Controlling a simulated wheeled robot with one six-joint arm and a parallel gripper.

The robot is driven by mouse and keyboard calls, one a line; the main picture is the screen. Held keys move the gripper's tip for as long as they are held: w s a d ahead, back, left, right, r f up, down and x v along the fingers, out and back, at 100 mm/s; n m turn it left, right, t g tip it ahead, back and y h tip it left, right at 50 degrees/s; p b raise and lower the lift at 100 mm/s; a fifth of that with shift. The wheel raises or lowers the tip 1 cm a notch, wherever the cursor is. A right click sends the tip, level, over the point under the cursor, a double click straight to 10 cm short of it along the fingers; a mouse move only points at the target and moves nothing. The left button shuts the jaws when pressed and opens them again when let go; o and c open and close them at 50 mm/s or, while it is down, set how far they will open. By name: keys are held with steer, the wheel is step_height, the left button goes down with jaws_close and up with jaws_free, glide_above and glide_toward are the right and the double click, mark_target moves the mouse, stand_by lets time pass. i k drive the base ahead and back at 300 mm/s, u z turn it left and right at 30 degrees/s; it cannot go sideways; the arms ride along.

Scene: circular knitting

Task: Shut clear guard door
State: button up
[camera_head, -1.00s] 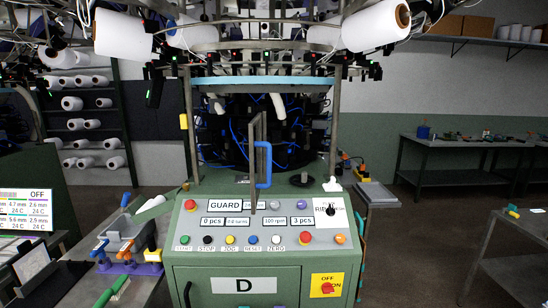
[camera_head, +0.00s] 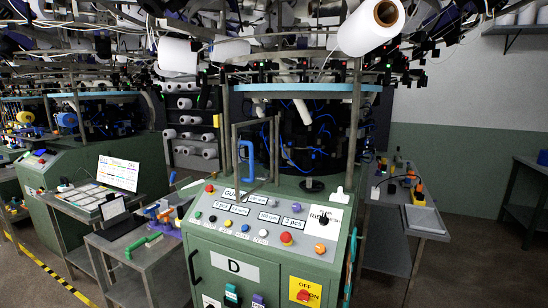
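The clear guard door (camera_head: 235,166) is a thin grey frame with a see-through pane. It stands upright above the green control console (camera_head: 262,235) of machine D. A blue handle (camera_head: 243,160) is fixed near its left edge. The door is open: it juts out from the machine toward me, across part of the opening (camera_head: 310,140). Dark parts and blue tubes show behind it and through it. My gripper is not in view, and nothing is seen touching the door or handle.
A grey bench with tools (camera_head: 423,220) stands right of the machine. Left are a tool cart (camera_head: 150,260) and a screen (camera_head: 118,173). White yarn cones (camera_head: 371,27) hang overhead. Open floor (camera_head: 475,260) lies at the right.

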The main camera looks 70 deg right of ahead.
mark_target(239, 199)
steer(key=z, duration=2.05)
steer(key=i, duration=0.5)
steer(key=u, duration=0.95)
steer(key=k, duration=0.55)
steer(key=z, duration=0.35)
steer(key=i, duration=0.5)
steer(key=u, duration=0.05)
